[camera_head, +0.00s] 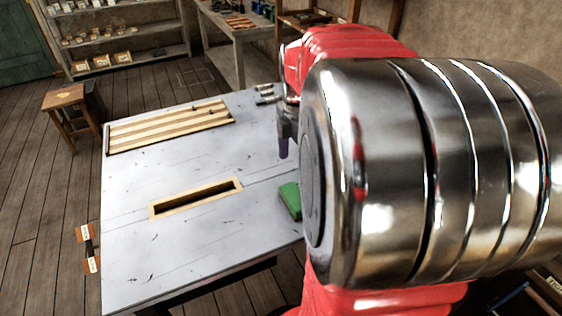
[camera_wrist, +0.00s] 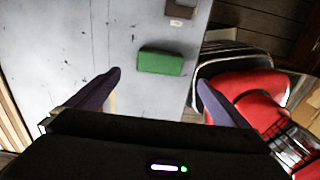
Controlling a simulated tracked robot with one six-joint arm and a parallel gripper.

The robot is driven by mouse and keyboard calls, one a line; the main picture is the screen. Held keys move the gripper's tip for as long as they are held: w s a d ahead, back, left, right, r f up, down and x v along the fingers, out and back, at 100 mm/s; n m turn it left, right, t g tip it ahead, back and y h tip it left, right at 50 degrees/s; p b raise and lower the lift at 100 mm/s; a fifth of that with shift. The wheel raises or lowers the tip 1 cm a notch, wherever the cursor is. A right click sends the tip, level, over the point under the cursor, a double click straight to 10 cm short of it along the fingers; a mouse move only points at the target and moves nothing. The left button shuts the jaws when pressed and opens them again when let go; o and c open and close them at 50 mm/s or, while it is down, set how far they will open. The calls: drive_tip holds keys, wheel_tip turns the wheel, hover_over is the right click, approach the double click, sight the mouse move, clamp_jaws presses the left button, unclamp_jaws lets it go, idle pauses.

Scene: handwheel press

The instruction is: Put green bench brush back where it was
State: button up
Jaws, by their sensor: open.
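The green bench brush (camera_head: 290,200) lies on the pale table (camera_head: 140,240), near its right edge in the head view. My arm hides part of it there. In the wrist view the brush (camera_wrist: 161,62) shows as a green block lying flat, ahead of the fingertips and apart from them. My gripper (camera_wrist: 158,80) is open and empty, its two purple fingers spread wide. In the head view my gripper (camera_head: 283,148) is above the table, farther back than the brush, and only partly seen.
A slot with a wooden frame (camera_head: 195,198) is in the table top. A slatted wooden rack (camera_head: 168,126) lies at the back left. Small metal parts (camera_head: 266,94) lie at the back edge. A dark block (camera_wrist: 181,8) shows beyond the brush. A stool (camera_head: 66,98) stands left.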

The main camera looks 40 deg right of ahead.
drive_tip(key=shift+a, duration=0.1)
drive_tip(key=s+a+r+m+t, duration=0.1)
drive_tip(key=s+a+m+t, duration=0.1)
drive_tip(key=a+m, duration=0.5)
drive_tip(key=s+a+r+m+t, duration=0.1)
drive_tip(key=a+m, duration=0.6)
drive_tip(key=a, duration=1)
drive_tip(key=s+t, duration=0.1)
drive_tip(key=t, duration=0.1)
drive_tip(key=shift+s+a+r+m+t, duration=0.25)
drive_tip(key=shift+m+t, duration=0.05)
drive_tip(key=shift+m, duration=0.1)
drive_tip(key=shift+c, duration=0.6)
